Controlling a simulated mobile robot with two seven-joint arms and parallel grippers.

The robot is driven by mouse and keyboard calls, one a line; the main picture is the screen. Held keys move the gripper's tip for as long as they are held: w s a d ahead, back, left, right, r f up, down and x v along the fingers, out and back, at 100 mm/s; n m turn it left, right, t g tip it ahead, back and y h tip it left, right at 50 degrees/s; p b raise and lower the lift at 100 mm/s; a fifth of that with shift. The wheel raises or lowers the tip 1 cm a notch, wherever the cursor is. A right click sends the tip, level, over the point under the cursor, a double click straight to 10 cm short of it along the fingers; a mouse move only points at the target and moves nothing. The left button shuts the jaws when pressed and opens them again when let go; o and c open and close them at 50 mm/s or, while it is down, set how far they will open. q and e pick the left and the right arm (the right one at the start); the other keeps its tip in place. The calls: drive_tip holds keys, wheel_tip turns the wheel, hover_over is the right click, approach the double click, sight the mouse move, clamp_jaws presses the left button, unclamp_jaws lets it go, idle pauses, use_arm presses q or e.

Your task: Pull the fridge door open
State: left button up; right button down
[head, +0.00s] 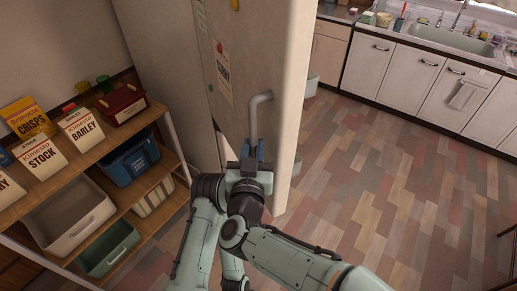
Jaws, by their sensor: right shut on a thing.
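The fridge door (290,60) is a tall off-white panel in the middle of the head view, with a paper note and small magnets on its face. Pale bins (311,85) on its inner side show past its right edge, so the door stands away from the fridge body. A grey bar handle (258,108) runs down the door's face. My right gripper (252,150) is shut on the lower part of this handle. The fridge's inside is hidden behind the door. My left gripper is not in view.
A wooden shelf rack (165,150) with food boxes, a blue crate (131,160) and other bins stands close on the left. White kitchen cabinets (408,80) with a sink (455,38) line the back right.

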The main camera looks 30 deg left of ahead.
drive_tip(key=shift+a+r, duration=0.1)
drive_tip(key=shift+r, duration=0.15)
drive_tip(key=c, duration=1.1)
unclamp_jaws()
drive_tip(key=shift+w, duration=0.1)
drive_tip(key=shift+w+a+f, duration=0.25)
drive_tip(key=shift+a, duration=0.1)
drive_tip(key=shift+s+d, duration=0.4)
drive_tip(key=shift+s, duration=0.15)
drive_tip(key=b+v, duration=0.2)
drive_tip(key=v, duration=1)
drive_tip(key=shift+s, duration=0.1)
